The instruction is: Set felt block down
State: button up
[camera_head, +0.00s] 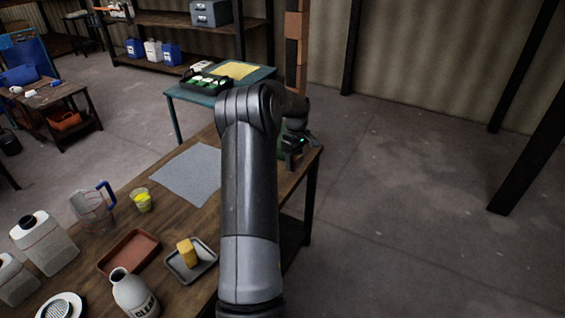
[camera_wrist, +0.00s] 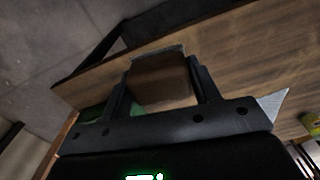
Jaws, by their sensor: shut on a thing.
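The felt block (camera_wrist: 160,82) is a brown block with a thin grey layer along its far edge in the wrist view. My gripper (camera_wrist: 161,76) is shut on it, with one finger on each side. The wooden bench top (camera_wrist: 240,50) lies beyond the block; I cannot tell whether the block touches it. In the head view my gripper (camera_head: 294,152) is at the far right end of the bench (camera_head: 150,193), and my arm hides the block.
A grey sheet (camera_head: 187,172) lies left of my arm. A yellow-filled cup (camera_head: 142,200), measuring jug (camera_head: 94,208), reddish tray (camera_head: 129,251) and grey tray (camera_head: 205,262) with a yellow block (camera_head: 187,252) stand nearer. A green patch (camera_wrist: 92,112) shows beside my gripper.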

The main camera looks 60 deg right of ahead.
jog(key=shift+s+a+r, duration=0.1)
jog(key=shift+s+r, duration=0.2)
jog(key=shift+s, duration=0.15)
jog(key=shift+s+a+r, duration=0.1)
jog(key=shift+a+r, duration=0.05)
jog(key=shift+a, duration=0.2)
jog(key=a+n, duration=0.2)
jog(key=a, duration=1.3)
jog(key=w+f, duration=0.2)
jog(key=w, duration=0.1)
jog(key=w+a+f, duration=0.1)
jog(key=w+f, duration=0.1)
jog(key=w, duration=0.2)
jog(key=w+a+f, duration=0.1)
jog(key=w+f, duration=0.1)
jog(key=w, duration=0.2)
jog(key=shift+a+f, duration=0.2)
jog(key=shift+f, duration=0.15)
jog(key=shift+w+f, duration=0.15)
jog(key=shift+f, duration=1.9)
jog(key=shift+f, duration=0.15)
jog(key=o, duration=1)
